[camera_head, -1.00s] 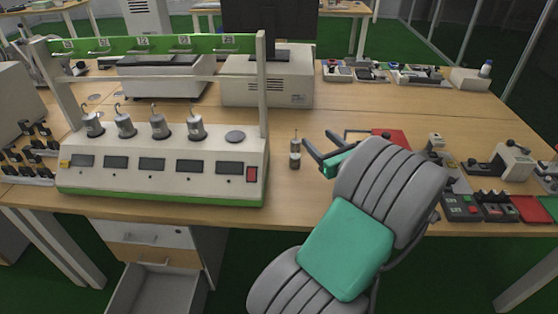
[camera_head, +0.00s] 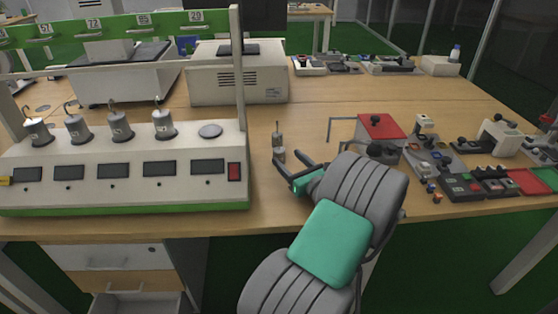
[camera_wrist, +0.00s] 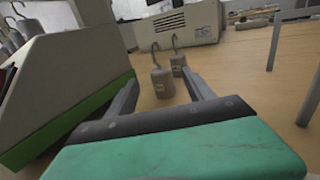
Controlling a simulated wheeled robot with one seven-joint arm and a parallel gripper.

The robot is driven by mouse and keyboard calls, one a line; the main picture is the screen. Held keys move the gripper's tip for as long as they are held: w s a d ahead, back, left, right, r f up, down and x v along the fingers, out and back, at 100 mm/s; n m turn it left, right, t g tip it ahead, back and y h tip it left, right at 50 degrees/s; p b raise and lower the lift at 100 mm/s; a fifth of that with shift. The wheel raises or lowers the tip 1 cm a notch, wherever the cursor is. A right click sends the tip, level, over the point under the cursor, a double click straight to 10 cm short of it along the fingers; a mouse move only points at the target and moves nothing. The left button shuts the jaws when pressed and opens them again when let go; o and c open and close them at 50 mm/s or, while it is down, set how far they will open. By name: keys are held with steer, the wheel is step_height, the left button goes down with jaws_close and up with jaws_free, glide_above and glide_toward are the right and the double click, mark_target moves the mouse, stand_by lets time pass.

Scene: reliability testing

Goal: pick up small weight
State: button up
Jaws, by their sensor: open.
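Two small grey hooked weights stand upright on the table just right of the weight station. In the wrist view the nearer weight (camera_wrist: 163,83) looks larger, and the farther weight (camera_wrist: 178,65) looks smaller, just behind it to the right. In the head view the nearer weight (camera_head: 279,156) and the farther weight (camera_head: 277,140) overlap. My gripper (camera_head: 289,159) is open and empty, low over the table, pointing toward them. In the wrist view my gripper (camera_wrist: 163,84) has the nearer weight in line between its fingertips; I cannot tell if it is between them in depth.
The white-and-green station (camera_head: 125,170) with several larger hooked weights is close on the left. A white box device (camera_head: 238,80) stands behind. A thin grey frame (camera_head: 330,128) and a red-topped box (camera_head: 380,127) are on the right. Table between them is clear.

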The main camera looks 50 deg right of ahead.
mark_target(283, 152)
steer(key=x, duration=0.6)
steer(key=shift+w+d+b, duration=0.1)
steer(key=shift+b, duration=0.3)
steer(key=shift+c, duration=0.4)
jaws_close()
steer(key=shift+r, duration=0.1)
stand_by(0.4)
